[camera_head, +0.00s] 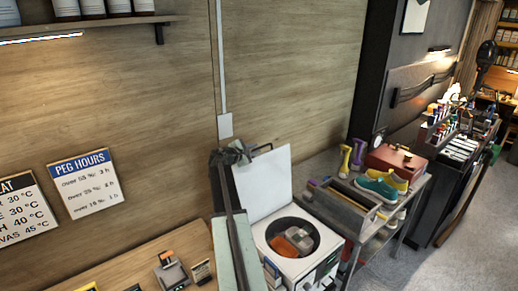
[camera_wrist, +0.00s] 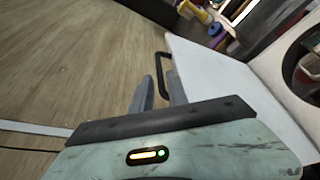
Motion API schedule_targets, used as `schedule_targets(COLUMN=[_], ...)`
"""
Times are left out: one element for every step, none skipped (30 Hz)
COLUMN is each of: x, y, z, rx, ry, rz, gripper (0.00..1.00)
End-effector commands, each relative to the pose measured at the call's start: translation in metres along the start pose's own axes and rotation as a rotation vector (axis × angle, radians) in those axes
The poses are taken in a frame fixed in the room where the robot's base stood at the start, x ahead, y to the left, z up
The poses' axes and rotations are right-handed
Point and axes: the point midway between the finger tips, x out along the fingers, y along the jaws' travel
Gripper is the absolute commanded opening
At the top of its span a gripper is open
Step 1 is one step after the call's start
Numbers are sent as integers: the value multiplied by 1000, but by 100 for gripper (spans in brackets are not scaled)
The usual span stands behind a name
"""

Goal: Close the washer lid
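The white washer (camera_head: 325,265) stands low at the centre right in the head view, with an orange and grey-brown item (camera_head: 292,241) in its round opening. Its white lid (camera_head: 268,182) stands open and upright at the back; the lid also shows in the wrist view (camera_wrist: 215,80). A dark bar handle (camera_wrist: 163,68) sits on the lid's edge. My gripper (camera_head: 247,152) is at the lid's upper left, by the handle. In the wrist view, the two grey fingers of my gripper (camera_wrist: 162,84) are apart, with the handle's near end between or just beyond the tips. Contact is unclear.
A metal cart (camera_head: 345,205) with a grey tray, teal and yellow shoes (camera_head: 383,186) and a red box (camera_head: 396,158) stands right of the washer. A wooden bench (camera_head: 140,268) with small items lies left. The wooden wall (camera_head: 290,70) is close behind the lid.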

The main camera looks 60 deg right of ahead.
Motion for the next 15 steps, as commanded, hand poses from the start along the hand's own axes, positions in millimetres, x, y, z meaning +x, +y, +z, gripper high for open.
schedule_targets(x=[8,13,20,25,31,38,44,49,56,59,62,64,65,65,65], y=[0,0,0,0,0,1,1,1,1,1,1,2,2,2,2], z=[-3,-3,-4,-4,-5,-6,-6,-6,-6,-6,-6,-6,-5,-5,-5], rx=[0,0,1,1,1,1,1,0,0,0,0,0,0,-1,-1], ry=[0,1,1,1,1,2,3,4,4,4,4,4,5,5,5], rz=[0,1,0,0,0,1,2,2,2,1,2,2,2,3,3], gripper=[20,20,20,20,20,20,20,20,20,20,20,20,20,20,20])
